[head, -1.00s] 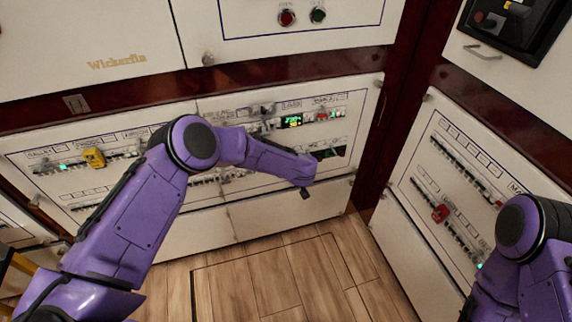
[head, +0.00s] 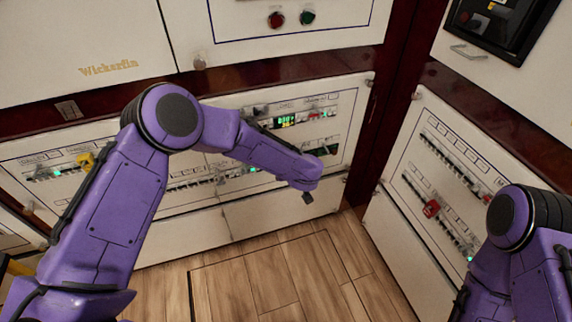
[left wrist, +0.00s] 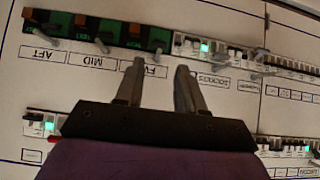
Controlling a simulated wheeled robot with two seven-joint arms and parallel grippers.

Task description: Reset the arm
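My left gripper (head: 308,198) hangs in front of the lower breaker panel (head: 272,215), near its right end. In the left wrist view its two fingers (left wrist: 160,88) stand apart with nothing between them, in front of the labels below a breaker row. That row has black-and-green switches (left wrist: 110,33) with grey levers, above labels reading AFT, MID and a partly hidden third. White breakers (left wrist: 215,48) with a green light continue to the right. My right arm (head: 520,235) enters at the lower right; its gripper is out of frame.
A panel on the right wall (head: 440,165) has breaker rows and a red clip (head: 432,208). A yellow clip (head: 86,160) is on the left breaker row. Red (head: 276,20) and green (head: 308,17) buttons sit above. The wooden floor (head: 270,275) in front is clear.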

